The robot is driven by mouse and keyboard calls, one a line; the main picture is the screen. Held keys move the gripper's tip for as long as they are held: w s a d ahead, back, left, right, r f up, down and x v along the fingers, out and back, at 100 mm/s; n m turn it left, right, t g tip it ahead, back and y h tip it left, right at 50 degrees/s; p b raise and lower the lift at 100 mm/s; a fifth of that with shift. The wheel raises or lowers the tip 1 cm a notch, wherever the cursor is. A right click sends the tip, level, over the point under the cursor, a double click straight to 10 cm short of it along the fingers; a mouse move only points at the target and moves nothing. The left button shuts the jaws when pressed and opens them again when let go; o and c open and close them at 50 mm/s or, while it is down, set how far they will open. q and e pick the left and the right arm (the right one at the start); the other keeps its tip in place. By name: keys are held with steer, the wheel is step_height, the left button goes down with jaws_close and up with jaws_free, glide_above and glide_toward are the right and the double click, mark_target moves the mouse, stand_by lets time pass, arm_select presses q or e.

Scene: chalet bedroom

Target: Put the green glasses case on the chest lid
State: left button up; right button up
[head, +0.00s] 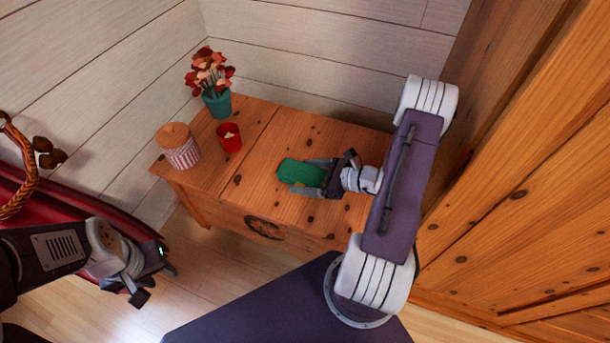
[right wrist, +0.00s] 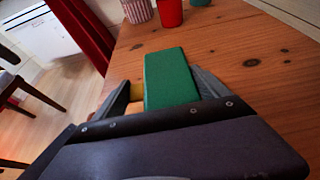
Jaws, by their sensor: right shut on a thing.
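The green glasses case (head: 298,171) is at the wooden chest lid (head: 262,185), right of the red cup. My right gripper (head: 310,177) is shut on the case, with a finger along each side. In the right wrist view the case (right wrist: 170,78) points away from my right gripper (right wrist: 168,92), over the lid's wood (right wrist: 240,50). I cannot tell whether the case touches the lid. My left gripper (head: 160,277) hangs low at the left, away from the chest, and its finger opening is unclear.
On the lid's left part stand a striped jar (head: 181,153), a red cup (head: 229,138) and a teal flowerpot (head: 218,103) with red flowers. A wooden panel wall (head: 530,180) rises at the right. The lid's front middle is clear.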

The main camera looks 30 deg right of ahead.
steer(key=shift+f, duration=0.4)
steer(key=o, duration=1.4)
steer(key=shift+b, duration=0.3)
steer(key=o, duration=0.3)
steer(key=shift+r, duration=0.1)
